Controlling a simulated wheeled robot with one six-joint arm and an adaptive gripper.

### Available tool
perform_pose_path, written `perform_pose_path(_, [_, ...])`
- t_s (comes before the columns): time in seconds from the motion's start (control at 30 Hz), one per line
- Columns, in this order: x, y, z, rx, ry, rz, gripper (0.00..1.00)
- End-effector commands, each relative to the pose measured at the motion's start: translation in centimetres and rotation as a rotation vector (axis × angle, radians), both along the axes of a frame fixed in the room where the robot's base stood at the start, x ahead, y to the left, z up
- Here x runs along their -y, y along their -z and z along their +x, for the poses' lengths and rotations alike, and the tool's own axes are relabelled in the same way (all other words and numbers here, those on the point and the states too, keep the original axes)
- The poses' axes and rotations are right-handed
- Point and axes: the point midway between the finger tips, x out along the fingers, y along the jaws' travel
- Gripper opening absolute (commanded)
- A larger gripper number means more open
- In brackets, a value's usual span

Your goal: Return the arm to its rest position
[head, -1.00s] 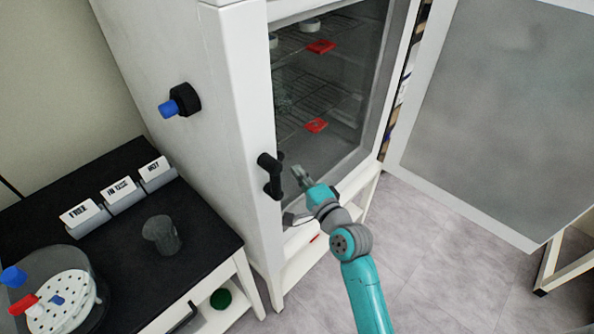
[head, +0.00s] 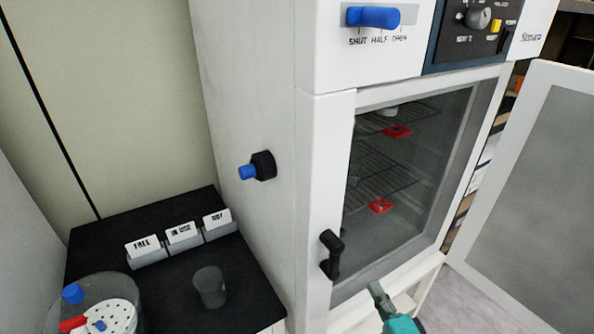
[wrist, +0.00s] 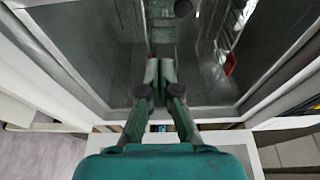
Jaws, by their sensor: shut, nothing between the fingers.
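My gripper (head: 377,291) shows at the bottom of the head view, in front of the freeze dryer's lower front edge and right of the black door latch (head: 331,254). In the wrist view my gripper (wrist: 160,72) has its two fingers together, with nothing between them. Most of my arm is below the head view's edge. The freeze dryer (head: 325,180) stands open, with wire shelves (head: 385,180) and red pieces (head: 380,206) inside. Its grey door (head: 540,190) is swung out to the right.
A black side table (head: 175,290) at left holds label holders (head: 183,235), a grey cup (head: 210,287) and a round clear vessel (head: 105,310). A blue-tipped knob (head: 258,167) sticks out from the dryer's side. A blue slider (head: 373,17) is above the opening. Floor shows at lower right.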

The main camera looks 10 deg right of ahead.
Motion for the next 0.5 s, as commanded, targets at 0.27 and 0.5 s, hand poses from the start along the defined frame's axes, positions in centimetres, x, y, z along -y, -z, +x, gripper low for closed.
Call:
perform_pose_path(0.27, [-1.2, 3.2, -3.9, -0.058, 0.037, -0.142, 0.00])
perform_pose_path(0.5, [-2.9, 6.9, -11.6, -0.145, 0.070, -0.446, 0.00])
